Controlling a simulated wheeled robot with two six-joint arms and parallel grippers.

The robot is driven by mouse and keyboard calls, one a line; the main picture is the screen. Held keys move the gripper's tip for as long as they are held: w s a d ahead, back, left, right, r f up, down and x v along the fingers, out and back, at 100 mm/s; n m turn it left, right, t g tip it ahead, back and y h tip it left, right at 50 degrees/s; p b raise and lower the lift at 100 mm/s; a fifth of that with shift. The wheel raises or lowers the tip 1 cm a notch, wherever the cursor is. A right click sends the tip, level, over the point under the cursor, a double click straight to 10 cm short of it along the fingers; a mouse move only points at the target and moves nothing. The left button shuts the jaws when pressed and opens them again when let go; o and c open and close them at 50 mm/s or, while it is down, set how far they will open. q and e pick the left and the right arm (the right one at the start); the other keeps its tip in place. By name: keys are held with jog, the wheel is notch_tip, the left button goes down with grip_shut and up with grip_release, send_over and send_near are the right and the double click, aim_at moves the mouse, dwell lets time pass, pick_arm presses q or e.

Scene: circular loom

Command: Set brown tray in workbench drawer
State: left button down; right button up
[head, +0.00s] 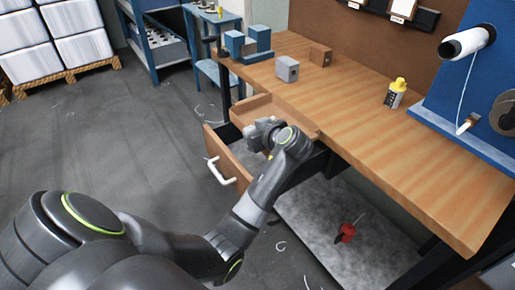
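The brown tray (257,103) is a shallow wooden box at the front edge of the workbench, over the open drawer. The workbench drawer (221,157) is pulled out, with a white handle on its brown front. My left gripper (262,130) is at the near side of the tray and overlaps it in the picture. Its fingertips are too small and partly hidden, so I cannot tell whether they grip the tray wall. Most of the drawer's inside is hidden by the tray and my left arm. My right gripper is not in view.
The wooden workbench (350,115) holds a grey block (287,69), a brown block (320,55), a blue fixture (247,45) and a yellow-capped bottle (396,93). A red-handled tool (346,233) lies on the lower shelf. The floor left of the drawer is open.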

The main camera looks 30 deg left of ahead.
pick_arm(q)
jog(key=shift+f, duration=0.85)
notch_tip(320, 180, down, 4)
jog(key=shift+r, duration=0.1)
jog(key=shift+f, duration=0.4)
jog(key=c, duration=2)
grip_release()
jog(key=shift+f, duration=0.1)
jog(key=shift+c, duration=0.2)
jog(key=o, duration=0.4)
jog(key=shift+s, duration=0.1)
